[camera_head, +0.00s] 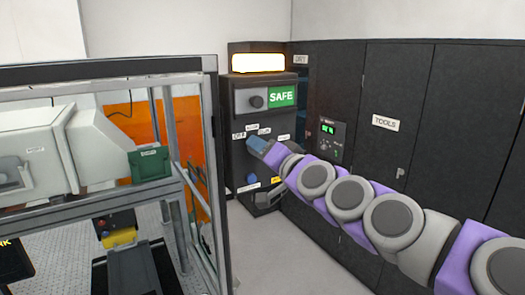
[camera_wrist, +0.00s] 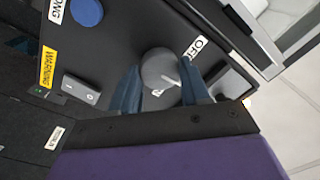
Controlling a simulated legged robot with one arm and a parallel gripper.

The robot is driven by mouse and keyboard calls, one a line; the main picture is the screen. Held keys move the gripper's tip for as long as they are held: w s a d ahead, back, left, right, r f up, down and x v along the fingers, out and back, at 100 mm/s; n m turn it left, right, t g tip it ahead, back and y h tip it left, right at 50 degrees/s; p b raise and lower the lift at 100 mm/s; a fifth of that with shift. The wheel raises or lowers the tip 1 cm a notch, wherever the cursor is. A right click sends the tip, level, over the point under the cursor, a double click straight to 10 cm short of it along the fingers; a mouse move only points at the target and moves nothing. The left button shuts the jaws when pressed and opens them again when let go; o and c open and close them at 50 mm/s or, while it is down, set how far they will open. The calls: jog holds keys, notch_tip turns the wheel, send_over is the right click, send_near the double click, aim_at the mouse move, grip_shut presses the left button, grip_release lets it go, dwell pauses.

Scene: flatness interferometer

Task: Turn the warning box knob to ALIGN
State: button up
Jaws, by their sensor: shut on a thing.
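The dark warning box (camera_head: 238,160) stands against the back wall in the head view, with small white labels on its front. My gripper (camera_head: 257,146) reaches its front face from the right and hides the knob there. In the wrist view the round grey knob (camera_wrist: 158,66) sits between the two blue fingers of my gripper (camera_wrist: 159,75), which is shut on it. The knob's white mark points down and right in that view. An OFF label (camera_wrist: 195,47) is beside the knob, and another label is partly hidden below it. I cannot read ALIGN.
A lit lamp (camera_head: 258,62) and a green SAFE sign (camera_head: 282,96) are above the knob area. A blue button (camera_wrist: 87,12) and a rocker switch (camera_wrist: 81,89) are on the same panel. A metal-framed enclosure (camera_head: 110,68) stands at left; dark cabinets (camera_head: 400,80) line the right.

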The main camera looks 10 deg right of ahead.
jog(key=o, duration=1.1)
jog(key=shift+w+d, duration=0.1)
jog(key=shift+c, duration=0.2)
jog(key=b+v, duration=0.4)
jog(key=v, duration=1.3)
jog(key=shift+s+b, duration=0.2)
jog(key=shift+b, duration=0.1)
jog(key=shift+d, duration=0.15)
